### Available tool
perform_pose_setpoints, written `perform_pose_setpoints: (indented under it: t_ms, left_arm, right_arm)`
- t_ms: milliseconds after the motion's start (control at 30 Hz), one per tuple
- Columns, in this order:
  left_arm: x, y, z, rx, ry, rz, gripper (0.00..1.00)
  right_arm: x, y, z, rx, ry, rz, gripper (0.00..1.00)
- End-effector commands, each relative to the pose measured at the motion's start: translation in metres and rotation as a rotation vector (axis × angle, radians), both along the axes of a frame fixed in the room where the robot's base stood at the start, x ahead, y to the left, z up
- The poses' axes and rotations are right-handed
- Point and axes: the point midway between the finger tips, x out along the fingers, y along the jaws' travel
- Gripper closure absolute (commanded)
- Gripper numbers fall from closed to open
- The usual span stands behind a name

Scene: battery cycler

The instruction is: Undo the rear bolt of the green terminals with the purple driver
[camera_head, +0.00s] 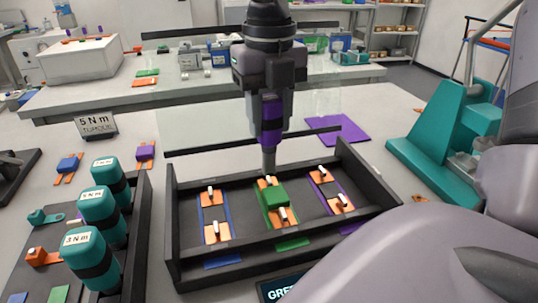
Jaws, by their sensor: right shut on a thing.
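My right gripper (270,88) hangs over the middle of the black tray, shut on the upright purple driver (271,125). The driver's grey shaft points straight down, its tip at or just above the rear bolt of the green terminals; I cannot tell whether they touch. The green terminals (275,198) sit in the tray's middle place, a green block with orange tabs front and rear. The front bolt (283,213) shows as a white pin; the rear bolt is partly hidden by the shaft. My left gripper is not in view.
Blue terminals (215,215) and purple terminals (331,190) flank the green ones inside the black tray (300,248). Several teal drivers with torque labels (98,210) stand in a rack at the left. A teal stand (450,140) is at the right. My arm covers the lower right.

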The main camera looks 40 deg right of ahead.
Motion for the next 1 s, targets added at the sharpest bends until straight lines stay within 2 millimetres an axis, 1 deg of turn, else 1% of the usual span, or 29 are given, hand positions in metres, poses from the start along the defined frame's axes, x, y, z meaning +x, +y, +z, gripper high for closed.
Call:
perform_pose_setpoints:
  t_ms: [33, 533, 1000]
  left_arm:
    - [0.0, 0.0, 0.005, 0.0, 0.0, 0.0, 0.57]
    - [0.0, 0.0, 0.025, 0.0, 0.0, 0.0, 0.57]
    - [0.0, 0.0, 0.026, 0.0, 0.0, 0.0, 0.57]
  right_arm:
    - [0.0, 0.0, 0.006, 0.0, -0.001, -0.001, 1.0]
    - [0.0, 0.0, 0.035, 0.0, -0.001, -0.001, 1.0]
    - [0.0, 0.0, 0.036, 0.0, -0.001, 0.0, 1.0]
